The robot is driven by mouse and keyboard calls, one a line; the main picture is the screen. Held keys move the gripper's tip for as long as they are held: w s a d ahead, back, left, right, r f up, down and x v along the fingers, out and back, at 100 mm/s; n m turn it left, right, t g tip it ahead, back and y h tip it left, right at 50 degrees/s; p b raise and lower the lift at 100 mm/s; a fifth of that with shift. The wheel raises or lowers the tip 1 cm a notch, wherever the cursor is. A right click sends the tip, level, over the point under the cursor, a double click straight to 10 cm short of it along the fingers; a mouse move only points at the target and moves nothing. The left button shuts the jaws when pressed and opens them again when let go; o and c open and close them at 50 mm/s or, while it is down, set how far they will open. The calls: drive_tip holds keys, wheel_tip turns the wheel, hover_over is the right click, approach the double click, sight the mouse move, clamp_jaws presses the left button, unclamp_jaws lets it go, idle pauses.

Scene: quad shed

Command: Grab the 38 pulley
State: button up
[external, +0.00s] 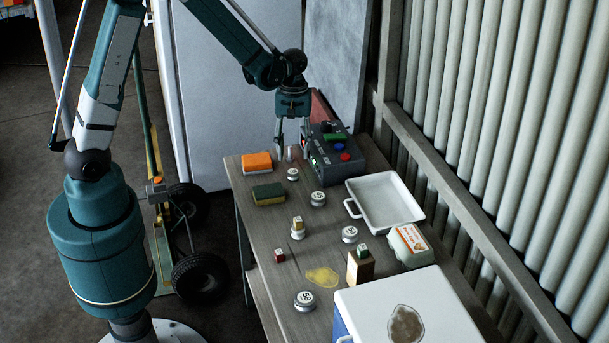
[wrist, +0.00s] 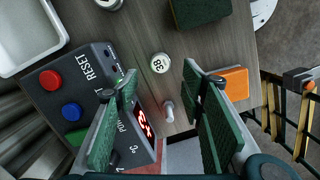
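Several small white-and-grey pulleys with numbered tops stand on the table. In the wrist view, one pulley (wrist: 159,64) stands just beyond my fingertips, between their lines; its top seems to read 38, but the print is small. In the external view this appears to be the pulley (external: 293,175) nearest my gripper. Other pulleys are at the middle (external: 318,198), right (external: 349,234) and front (external: 305,300); I cannot read their numbers surely. Another pulley (external: 298,233) has a yellow-sided block on top. My gripper (external: 293,152) is open, empty and pointing down above the table's far end.
A control box with buttons (external: 334,168) is close to my right finger. A small pale upright piece (wrist: 168,111) stands between the fingers. Orange (external: 257,162) and green (external: 268,195) sponges lie left. A white tray (external: 354,212), egg carton, wooden block, white cooler and corrugated wall are right.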

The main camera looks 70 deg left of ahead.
sight(293, 171)
drive_tip(key=shift+f, duration=0.1)
drive_tip(key=shift+d+f, duration=0.15)
drive_tip(key=shift+f, duration=1.05)
drive_tip(key=shift+s+d+f+b, duration=0.1)
drive_tip(key=shift+d+f+b, duration=0.1)
drive_tip(key=shift+f, duration=0.65)
drive_tip(key=shift+s+d+f+b, duration=0.1)
drive_tip(key=shift+f+b, duration=0.1)
drive_tip(key=shift+f, duration=0.65)
drive_tip(key=shift+s+d+f+b, duration=0.1)
drive_tip(key=shift+d+f+b, duration=0.1)
drive_tip(key=shift+f, duration=0.65)
drive_tip(key=shift+a, duration=0.1)
drive_tip(key=shift+c, duration=0.5)
drive_tip(key=c, duration=0.9)
